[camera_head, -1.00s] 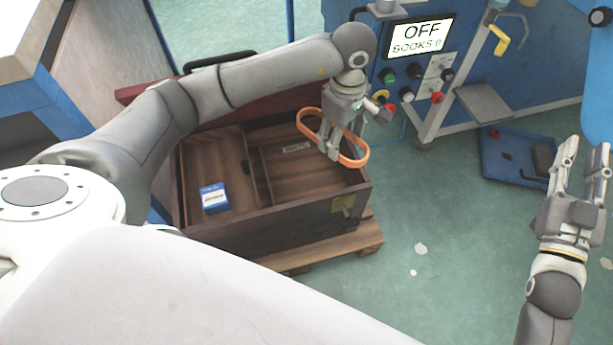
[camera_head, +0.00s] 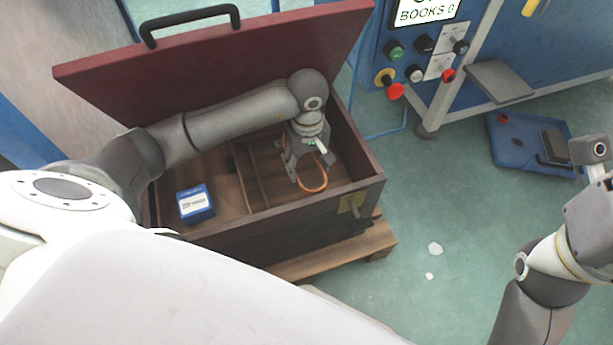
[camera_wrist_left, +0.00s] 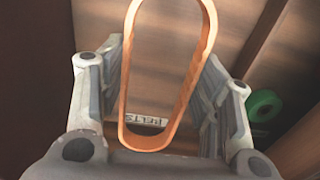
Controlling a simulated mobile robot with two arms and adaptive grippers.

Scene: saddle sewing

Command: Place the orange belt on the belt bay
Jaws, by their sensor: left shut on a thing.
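The orange belt (camera_head: 313,190) is a closed loop. My left gripper (camera_head: 305,178) is shut on it inside the wooden box, over the right-hand compartment. In the left wrist view the belt (camera_wrist_left: 148,142) hangs between the fingers above the wooden floor of the belt bay (camera_wrist_left: 240,35). A white label (camera_wrist_left: 150,121), apparently reading BELTS, shows through the loop. I cannot tell whether the belt touches the floor. My right gripper (camera_head: 603,160) is at the right edge of the head view, partly cut off, away from the box.
The wooden box (camera_head: 262,236) stands on a pallet with its red lid (camera_head: 220,75) open behind. A blue-and-white carton (camera_head: 195,204) lies in its left part. A green roll (camera_wrist_left: 263,105) shows beside a divider. A blue machine (camera_head: 420,60) stands behind right.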

